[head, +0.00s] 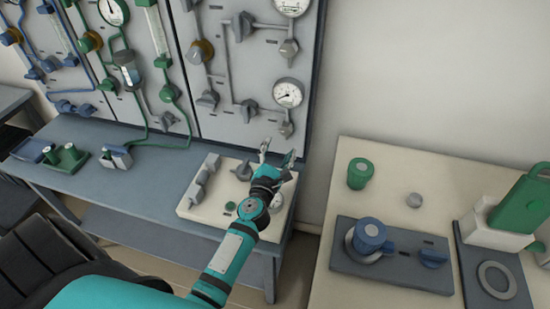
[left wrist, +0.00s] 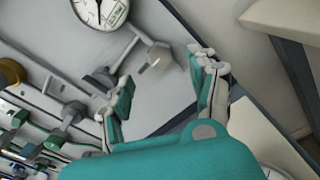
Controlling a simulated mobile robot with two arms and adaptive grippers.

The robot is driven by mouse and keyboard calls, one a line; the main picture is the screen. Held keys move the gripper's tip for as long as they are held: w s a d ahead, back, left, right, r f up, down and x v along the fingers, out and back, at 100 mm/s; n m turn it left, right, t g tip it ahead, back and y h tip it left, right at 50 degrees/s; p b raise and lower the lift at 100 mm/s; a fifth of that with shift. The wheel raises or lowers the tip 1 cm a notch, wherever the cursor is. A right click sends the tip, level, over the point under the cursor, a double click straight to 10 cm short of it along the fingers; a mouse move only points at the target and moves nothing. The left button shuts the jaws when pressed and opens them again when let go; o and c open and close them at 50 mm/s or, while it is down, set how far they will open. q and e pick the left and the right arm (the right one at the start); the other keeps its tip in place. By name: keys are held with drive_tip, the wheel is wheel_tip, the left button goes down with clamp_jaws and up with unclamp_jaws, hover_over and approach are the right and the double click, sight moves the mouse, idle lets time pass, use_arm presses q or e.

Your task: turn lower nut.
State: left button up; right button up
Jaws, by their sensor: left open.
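The lower nut (head: 286,129) is a small grey knob on the wall panel, just under the lower round gauge (head: 288,93). In the left wrist view the nut (left wrist: 156,60) is a grey faceted block on a grey pipe running from the gauge (left wrist: 100,10). My left gripper (head: 278,153) is open, with its fingers spread, just below the nut in the head view. In the left wrist view its two fingers (left wrist: 162,80) show on either side, with the nut beyond and between them; I see no contact. My right gripper is out of view.
A white box with knobs (head: 200,203) stands on the blue-grey bench (head: 130,190) under my left forearm. A similar upper nut (head: 289,49) sits higher on the panel.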

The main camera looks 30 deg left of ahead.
use_arm(q)
drive_tip(key=shift+v, duration=1.8)
